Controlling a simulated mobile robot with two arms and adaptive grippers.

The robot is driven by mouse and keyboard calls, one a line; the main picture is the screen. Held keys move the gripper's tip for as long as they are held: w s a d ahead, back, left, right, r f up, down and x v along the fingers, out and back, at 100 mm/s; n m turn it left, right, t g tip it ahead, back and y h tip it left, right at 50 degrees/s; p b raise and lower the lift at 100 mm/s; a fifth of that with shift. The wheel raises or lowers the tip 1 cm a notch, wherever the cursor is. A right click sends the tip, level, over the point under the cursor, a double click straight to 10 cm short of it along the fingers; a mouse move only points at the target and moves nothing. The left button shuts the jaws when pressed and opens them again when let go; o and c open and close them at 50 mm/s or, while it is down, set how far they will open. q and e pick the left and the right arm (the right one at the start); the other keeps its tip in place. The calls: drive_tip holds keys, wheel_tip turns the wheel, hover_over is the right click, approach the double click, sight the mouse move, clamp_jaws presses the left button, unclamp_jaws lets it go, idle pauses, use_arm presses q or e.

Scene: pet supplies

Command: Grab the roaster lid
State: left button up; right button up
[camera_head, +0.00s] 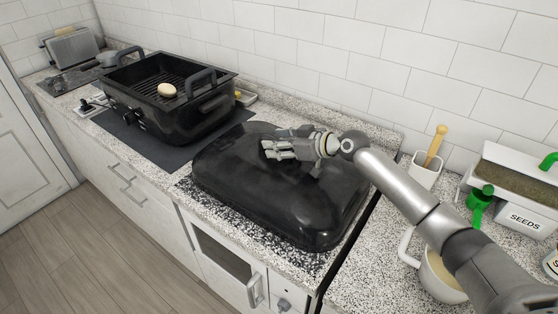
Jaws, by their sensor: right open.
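The roaster lid (240,192) is a large, glossy black dome lying on the speckled counter in the middle of the head view. My right gripper (268,149) is over the back part of the lid, its fingers pointing left. It is open, and I see nothing held in it. The lid's handle is not clear; the gripper may hide it. I cannot tell whether the fingers touch the lid. The black roaster base (150,117) stands open to the left, with a rack and a pale round item (167,90) inside. My left gripper is not in view.
A toaster (72,47) stands at the far left. On the right are a white holder (425,172) with a wooden-handled tool, a SEEDS container (524,219), a green scoop (481,200) and a cream mug (438,275) under my arm. The tiled wall (330,60) closes off the back.

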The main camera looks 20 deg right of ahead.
clamp_jaws()
idle(0.4)
drive_tip(key=shift+w+r, duration=0.1)
drive_tip(key=shift+r, duration=0.15)
